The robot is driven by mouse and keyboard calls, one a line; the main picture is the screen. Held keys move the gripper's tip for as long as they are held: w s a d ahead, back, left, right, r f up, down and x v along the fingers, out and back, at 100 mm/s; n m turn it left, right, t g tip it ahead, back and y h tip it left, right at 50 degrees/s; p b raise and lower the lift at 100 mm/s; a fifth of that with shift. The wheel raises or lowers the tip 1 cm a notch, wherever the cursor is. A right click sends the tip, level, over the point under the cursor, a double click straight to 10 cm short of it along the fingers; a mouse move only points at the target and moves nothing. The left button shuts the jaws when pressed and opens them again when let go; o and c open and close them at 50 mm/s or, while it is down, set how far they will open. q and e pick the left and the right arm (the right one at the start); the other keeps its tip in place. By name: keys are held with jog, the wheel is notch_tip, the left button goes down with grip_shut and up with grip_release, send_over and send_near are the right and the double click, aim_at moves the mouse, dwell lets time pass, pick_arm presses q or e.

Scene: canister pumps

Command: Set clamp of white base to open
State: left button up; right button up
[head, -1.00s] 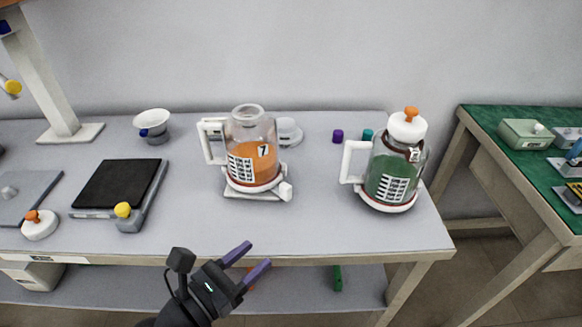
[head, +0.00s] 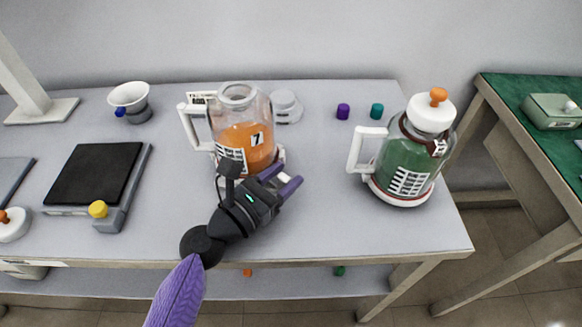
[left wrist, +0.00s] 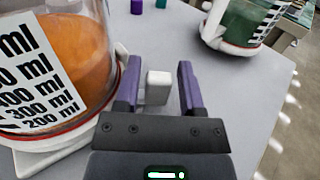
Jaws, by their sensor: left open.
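A clear canister (head: 240,115) with orange liquid and a "7" label stands on a white base (left wrist: 52,155), which is largely hidden by my gripper and the canister in the head view. The base's white clamp lever ends in a blocky tip (left wrist: 158,88). My left gripper (head: 289,175) is open at the base's right front. In the left wrist view its purple fingers (left wrist: 158,72) stand on either side of the lever tip, with gaps visible on both sides. My right gripper is not in view.
A green-filled canister (head: 407,160) with a white lid and orange knob stands to the right. Behind are a grey-white round part (head: 286,105), a purple cap (head: 343,111) and a teal cap (head: 377,110). A black-topped scale (head: 97,175) and a funnel (head: 130,98) are left.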

pick_arm(q)
jog(key=shift+x, duration=1.1)
grip_shut()
dwell(0.7)
